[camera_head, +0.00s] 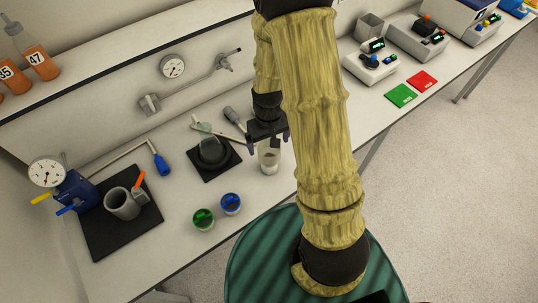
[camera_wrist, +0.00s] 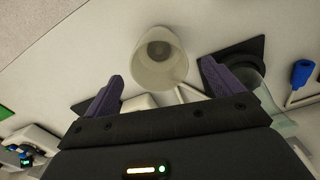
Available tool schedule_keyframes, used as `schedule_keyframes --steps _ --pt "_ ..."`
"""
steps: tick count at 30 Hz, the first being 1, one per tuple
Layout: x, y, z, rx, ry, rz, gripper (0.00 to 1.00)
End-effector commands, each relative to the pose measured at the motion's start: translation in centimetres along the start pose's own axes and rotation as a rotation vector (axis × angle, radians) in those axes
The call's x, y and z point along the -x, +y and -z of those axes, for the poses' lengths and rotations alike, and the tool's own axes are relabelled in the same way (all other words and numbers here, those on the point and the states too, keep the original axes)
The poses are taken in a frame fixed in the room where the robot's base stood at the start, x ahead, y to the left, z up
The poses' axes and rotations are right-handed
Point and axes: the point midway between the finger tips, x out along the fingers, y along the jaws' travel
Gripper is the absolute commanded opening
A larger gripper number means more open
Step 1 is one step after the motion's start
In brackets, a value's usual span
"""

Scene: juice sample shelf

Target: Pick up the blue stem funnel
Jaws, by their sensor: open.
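My gripper (camera_head: 268,137) points down over the bench and is open. Its purple fingers (camera_wrist: 163,92) are spread wide in the wrist view, with nothing between them. A pale cylindrical cup (camera_head: 269,157) stands just below my gripper; it also shows in the wrist view (camera_wrist: 158,62), ahead of the fingertips. I cannot make out a clear blue stem funnel. A small round blue item (camera_head: 231,203) sits at the front of the bench beside a similar green one (camera_head: 203,219); their exact shape is too small to tell.
Green (camera_head: 401,95) and red (camera_head: 422,80) pads lie right. The front bench edge is mostly clear.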

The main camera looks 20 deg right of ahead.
Motion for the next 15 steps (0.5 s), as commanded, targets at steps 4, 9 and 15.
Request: schedule_keyframes --steps 4,9,15 --pt "0.0 0.0 0.0 0.000 0.001 0.000 0.92" --pt "-0.1 0.0 0.0 0.000 0.000 0.000 0.92" --pt "-1.2 -0.1 -0.1 0.002 -0.002 0.000 0.92"
